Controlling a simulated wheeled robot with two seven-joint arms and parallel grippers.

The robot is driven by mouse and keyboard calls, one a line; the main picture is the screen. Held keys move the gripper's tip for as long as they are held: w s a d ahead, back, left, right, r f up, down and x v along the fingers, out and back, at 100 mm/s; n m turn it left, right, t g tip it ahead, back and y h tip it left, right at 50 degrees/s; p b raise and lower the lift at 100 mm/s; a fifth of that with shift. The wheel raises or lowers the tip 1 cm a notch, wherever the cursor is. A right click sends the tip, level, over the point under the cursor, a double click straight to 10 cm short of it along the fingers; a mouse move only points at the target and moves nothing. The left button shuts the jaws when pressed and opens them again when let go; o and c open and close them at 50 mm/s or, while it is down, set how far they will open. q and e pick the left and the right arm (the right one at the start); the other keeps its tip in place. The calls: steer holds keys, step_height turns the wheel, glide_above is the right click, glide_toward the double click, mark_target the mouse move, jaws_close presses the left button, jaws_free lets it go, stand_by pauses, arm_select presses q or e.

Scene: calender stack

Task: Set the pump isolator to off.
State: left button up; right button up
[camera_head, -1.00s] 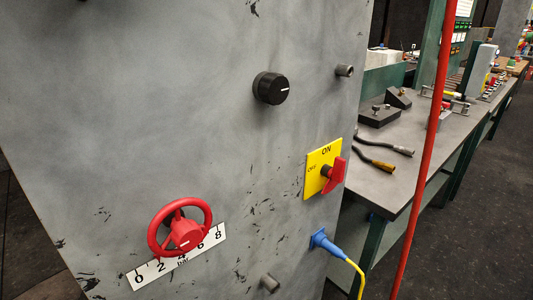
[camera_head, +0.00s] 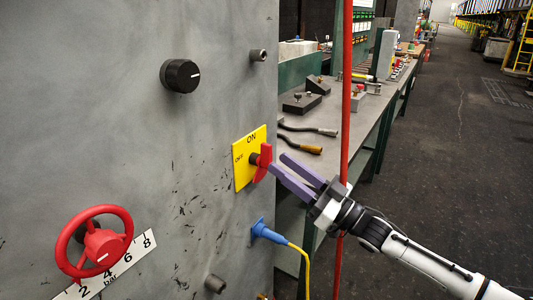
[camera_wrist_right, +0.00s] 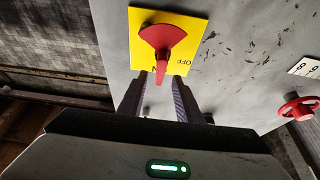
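The pump isolator is a yellow plate (camera_head: 243,172) with a red handle (camera_head: 264,162) on the grey panel. The plate is marked ON at the top and OFF at the left. In the wrist view, where the plate (camera_wrist_right: 197,27) looks upside down, the handle's (camera_wrist_right: 162,45) narrow end points toward ON, its wide end away. My right gripper (camera_head: 276,160) is open just in front of the handle. In the wrist view its fingertips (camera_wrist_right: 159,80) lie on either side of the handle's narrow end; contact cannot be told. My left gripper is not in view.
A red handwheel (camera_head: 95,245) over a bar scale and a black knob (camera_head: 180,76) are on the panel. A blue plug (camera_head: 268,232) with a yellow cable sits below the isolator. A red upright pole (camera_head: 347,90) stands beside the right gripper. A workbench (camera_head: 340,107) stands behind.

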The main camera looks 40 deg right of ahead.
mark_target(271, 157)
steer(key=x, duration=0.6)
steer(key=shift+p, duration=0.3)
steer(key=shift+f, duration=0.1)
jaws_close()
